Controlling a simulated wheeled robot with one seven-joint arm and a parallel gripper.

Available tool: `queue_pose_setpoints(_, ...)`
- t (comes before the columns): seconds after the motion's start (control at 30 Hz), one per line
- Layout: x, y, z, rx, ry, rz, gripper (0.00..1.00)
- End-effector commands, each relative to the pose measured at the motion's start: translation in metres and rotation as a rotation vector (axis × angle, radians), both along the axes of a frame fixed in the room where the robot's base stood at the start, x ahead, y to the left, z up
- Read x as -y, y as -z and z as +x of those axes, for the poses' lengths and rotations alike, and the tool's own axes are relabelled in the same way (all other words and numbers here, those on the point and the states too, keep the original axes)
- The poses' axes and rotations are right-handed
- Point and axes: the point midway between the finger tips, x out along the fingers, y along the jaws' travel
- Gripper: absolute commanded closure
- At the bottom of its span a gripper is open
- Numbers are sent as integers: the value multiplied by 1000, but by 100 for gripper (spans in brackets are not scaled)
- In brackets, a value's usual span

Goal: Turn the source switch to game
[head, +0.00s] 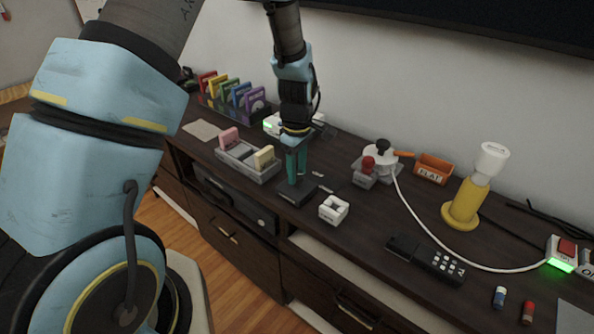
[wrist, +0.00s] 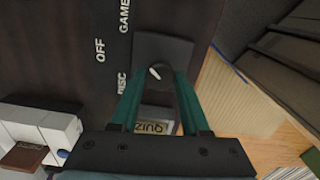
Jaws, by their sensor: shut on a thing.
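The source switch is a dark square base (head: 296,195) on the dark cabinet top. In the wrist view its base (wrist: 178,48) lies behind my fingertips. White labels GAME (wrist: 124,16), OFF (wrist: 99,50) and DISC (wrist: 121,84) are printed on the wood to its left. My gripper (head: 294,181) points down over the switch. In the wrist view my gripper (wrist: 161,75) has its teal fingers shut on the dark knob (wrist: 161,80). A short slanted white mark shows on the knob. The fingers hide much of the knob, and I cannot tell which label the mark points to.
A grey cartridge tray (head: 248,163) stands left of the switch, with a QUIZ label (wrist: 149,128) seen between my fingers. A white block (head: 334,209) is close on the right.

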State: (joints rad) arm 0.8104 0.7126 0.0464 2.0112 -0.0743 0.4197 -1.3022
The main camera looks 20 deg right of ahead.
Motion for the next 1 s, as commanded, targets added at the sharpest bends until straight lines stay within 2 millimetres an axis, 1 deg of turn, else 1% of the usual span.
queue_pose_setpoints(0.3,0,0,0,1,93,-1,100)
queue_pose_setpoints(0.77,0,-1,1,2,105,-1,100)
queue_pose_setpoints(0.8,0,-1,1,2,105,-1,50)
queue_pose_setpoints(1.0,0,0,0,1,104,-1,27)
